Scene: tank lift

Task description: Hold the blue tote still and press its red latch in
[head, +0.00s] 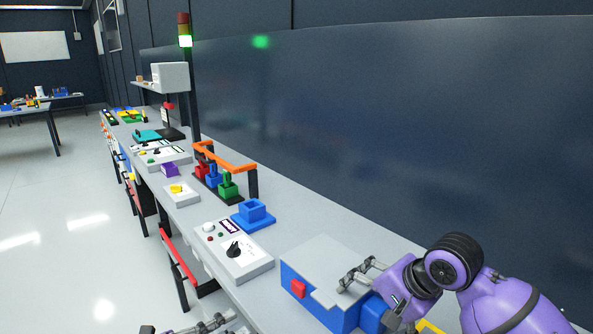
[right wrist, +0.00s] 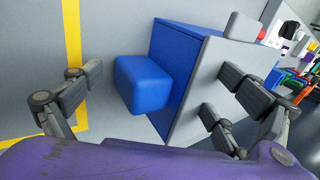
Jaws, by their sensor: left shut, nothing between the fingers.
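The blue tote (head: 318,300) with a grey lid (head: 325,262) stands on the bench at the lower right of the head view. Its red latch (head: 298,288) sticks out from the left-facing side. A blue block (right wrist: 145,82) juts from the tote's side in the right wrist view. My right gripper (head: 370,295) is open at that end, one finger over the lid and the block between its spread fingers. I cannot tell whether they touch it. My left gripper (head: 220,321) is shut and empty at the bottom edge, left of the tote and apart from the latch.
A grey control box (head: 235,252) with a black knob stands left of the tote. A blue open holder (head: 254,213) and an orange-barred rack (head: 230,158) stand farther back. A dark wall panel (head: 400,120) runs behind the bench. Open floor (head: 90,250) lies at left.

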